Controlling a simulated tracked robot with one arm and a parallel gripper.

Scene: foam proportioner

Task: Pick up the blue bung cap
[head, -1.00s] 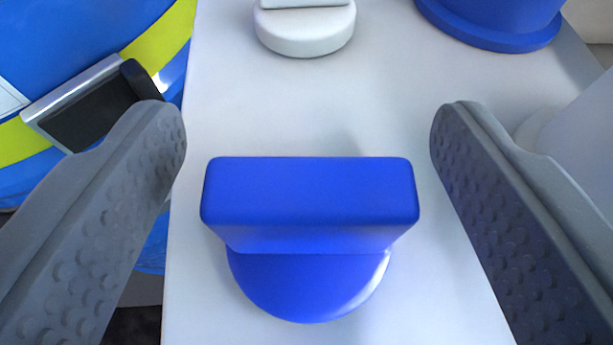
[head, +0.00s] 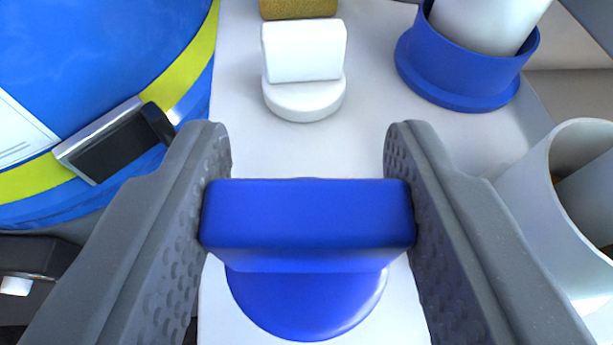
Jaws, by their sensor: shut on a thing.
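The blue bung cap (head: 307,225) has a block-shaped grip on top of a round base, and it is in the lower middle of the head view. My gripper (head: 307,165) is shut on the sides of its block, with one grey studded finger touching each end. The cap is upright. Its round base shows below the block, over the white shelf (head: 245,150). I cannot tell for certain whether the base is clear of the shelf.
A white cap (head: 303,70) stands behind the blue one, with a brownish-yellow block (head: 298,8) beyond it. A blue holder (head: 462,65) with a white cylinder is at upper right. A grey-white cup (head: 565,200) is right. A blue drum (head: 90,70) with a yellow band is left.

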